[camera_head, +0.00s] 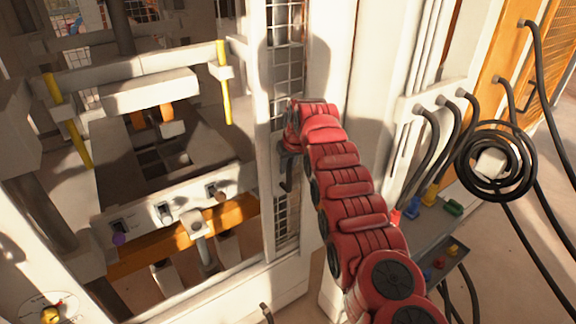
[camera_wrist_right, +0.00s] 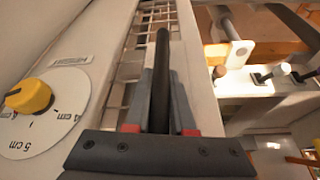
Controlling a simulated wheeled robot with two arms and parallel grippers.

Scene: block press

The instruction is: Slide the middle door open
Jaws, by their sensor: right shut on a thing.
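The middle door shows as a white-framed wire mesh panel (camera_head: 286,75), a narrow upright strip beside the press opening. Its mesh also shows in the wrist view (camera_wrist_right: 150,25). A dark upright handle bar (camera_wrist_right: 162,50) stands in front of the mesh. My right gripper (camera_head: 289,155) is at the door strip, partly hidden by my red arm. In the wrist view its fingers (camera_wrist_right: 161,105) are shut around the handle bar. The lower end of the handle (camera_head: 287,184) hangs below the gripper in the head view. My left gripper is not in view.
Left of the strip, the press interior (camera_head: 165,150) shows through an open gap, with yellow rods and an orange beam (camera_head: 190,235). A yellow knob on a dial (camera_wrist_right: 28,95) is left of the gripper. Black hoses and a coil (camera_head: 497,160) hang at the right.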

